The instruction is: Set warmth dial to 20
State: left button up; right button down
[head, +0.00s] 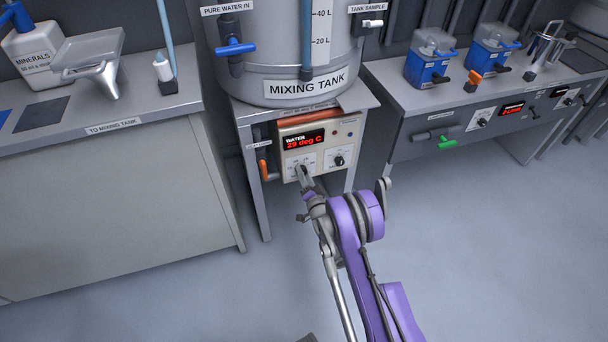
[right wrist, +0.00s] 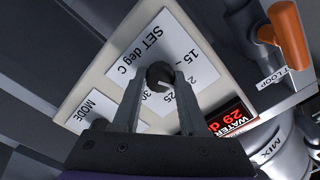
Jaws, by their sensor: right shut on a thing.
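The warmth dial (right wrist: 160,75) is a dark round knob on a white scale labelled SET deg C, with 15, 25 and 30 readable. My right gripper (right wrist: 157,82) has its two fingers on either side of this knob and is shut on it. In the head view my right gripper (head: 302,174) is at the lower left of the cream control panel (head: 347,133), covering the dial there. The knob's pointer is hidden, so I cannot tell its setting. The red display (head: 304,140) reads WATER 29 deg C. My left gripper is not in view.
A second knob (head: 338,160), on the MODE scale, is right of the dial. An orange handle (head: 263,170) is left of the panel. The mixing tank (head: 290,92) stands above. Benches flank it on both sides; the floor in front is clear.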

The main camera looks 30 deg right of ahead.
jog(key=shift+r, duration=0.1)
dwell(0.3)
jog(key=shift+c, duration=2.2)
grip_release()
jog(key=shift+w, duration=0.1)
